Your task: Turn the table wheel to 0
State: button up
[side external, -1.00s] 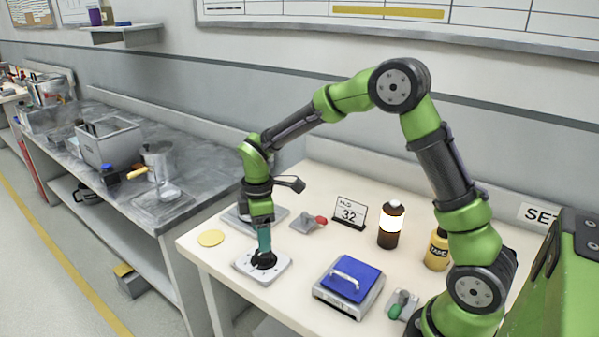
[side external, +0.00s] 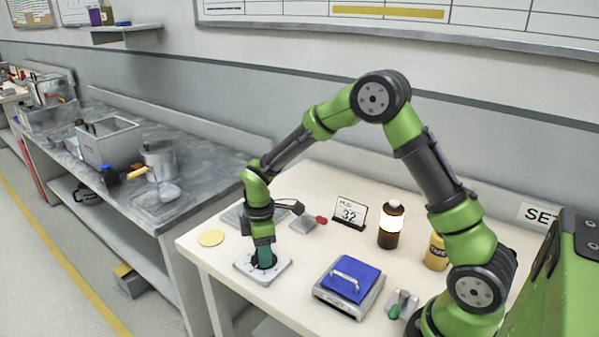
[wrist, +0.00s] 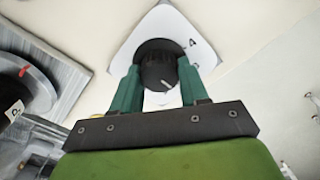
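The table wheel, a black knob (wrist: 158,62) with a pale pointer line, sits on a white plate (wrist: 175,23) with printed marks, one reading 4. In the side external view the plate (side external: 282,266) lies near the table's front left, and the knob is mostly hidden by my fingers. My gripper (wrist: 158,72) has its two teal fingers down on either side of the knob, very close to it. I cannot tell whether they press on it. It also shows in the side external view (side external: 264,258), pointing straight down.
A yellow disc (side external: 210,238) lies left. A dark dial (wrist: 22,88) shows in the wrist view.

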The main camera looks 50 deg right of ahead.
jog(key=shift+c, duration=1.2)
jog(key=shift+m, duration=0.3)
jog(key=m, duration=1.1)
jog(key=shift+m, duration=2.1)
jog(key=o, duration=1.1)
jog(key=shift+c, duration=0.2)
